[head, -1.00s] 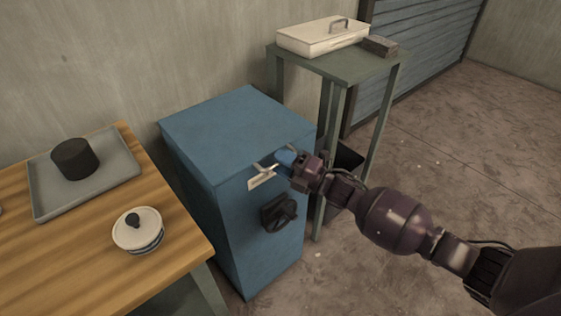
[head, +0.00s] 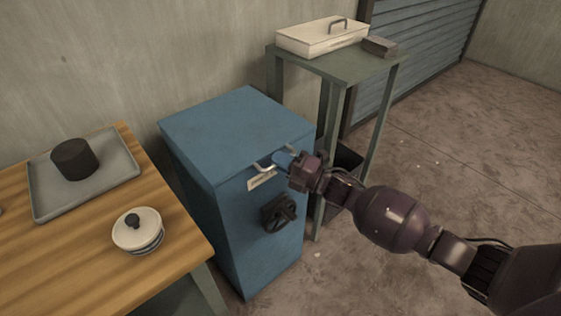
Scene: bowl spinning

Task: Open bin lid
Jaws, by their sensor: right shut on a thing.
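The blue bin (head: 205,190) stands in the middle, and its flat lid (head: 235,130) lies level on top. A pale bar handle (head: 263,168) sticks out near the top of its front face, above a white label (head: 262,181). My right gripper (head: 279,161) reaches in from the right and is shut on the handle; the fingers hide the handle's right part. My left gripper is not in view.
A black handwheel (head: 279,212) juts from the bin's front below the label. A wooden table (head: 80,270) with a tray (head: 115,178) and a lidded bowl (head: 138,231) stands at left. A green stand (head: 350,72) holding a white box (head: 310,40) stands behind, right of the bin.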

